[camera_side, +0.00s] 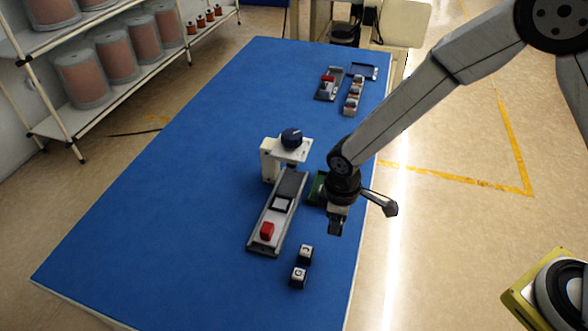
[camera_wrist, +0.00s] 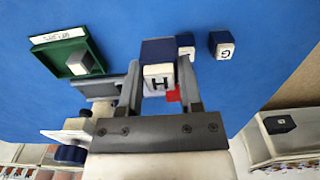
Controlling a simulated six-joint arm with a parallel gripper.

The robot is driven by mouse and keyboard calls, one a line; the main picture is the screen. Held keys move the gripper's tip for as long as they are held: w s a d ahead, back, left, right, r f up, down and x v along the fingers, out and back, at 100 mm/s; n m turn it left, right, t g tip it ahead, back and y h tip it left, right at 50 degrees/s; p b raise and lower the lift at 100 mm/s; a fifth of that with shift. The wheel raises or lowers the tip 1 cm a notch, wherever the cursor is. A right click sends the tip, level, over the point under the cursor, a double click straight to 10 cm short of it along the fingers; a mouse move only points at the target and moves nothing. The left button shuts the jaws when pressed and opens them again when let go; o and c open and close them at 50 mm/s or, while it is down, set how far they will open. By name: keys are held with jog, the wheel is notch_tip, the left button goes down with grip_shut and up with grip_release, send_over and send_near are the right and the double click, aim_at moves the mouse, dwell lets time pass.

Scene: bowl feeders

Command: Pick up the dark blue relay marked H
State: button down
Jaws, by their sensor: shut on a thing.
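The dark blue relay marked H (camera_wrist: 158,50) is between the two fingers of my gripper (camera_wrist: 160,80) in the wrist view. Its white face with the black H is turned toward the wrist camera. My gripper is shut on it, one finger on each side. In the side view my gripper (camera_side: 335,226) is low over the right part of the blue table, right of the grey fixture. The relay cannot be told apart from the dark fingers there, and I cannot tell whether it touches the table.
Two relays (camera_side: 305,253) (camera_side: 299,276) stand in front of my gripper; one reads G (camera_wrist: 226,51). The grey fixture (camera_side: 257,248) with a red block (camera_side: 267,231) and white press (camera_side: 269,160) is left. A green tray (camera_side: 317,188) is close behind. The table's left is clear.

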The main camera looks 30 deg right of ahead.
jog(key=s+d+r, duration=0.2)
jog(key=s+r, duration=0.1)
jog(key=s, duration=0.4)
jog(key=shift+s+d+r, duration=0.25)
jog(key=shift+s+d, duration=0.05)
jog(key=shift+d, duration=0.1)
dwell(0.3)
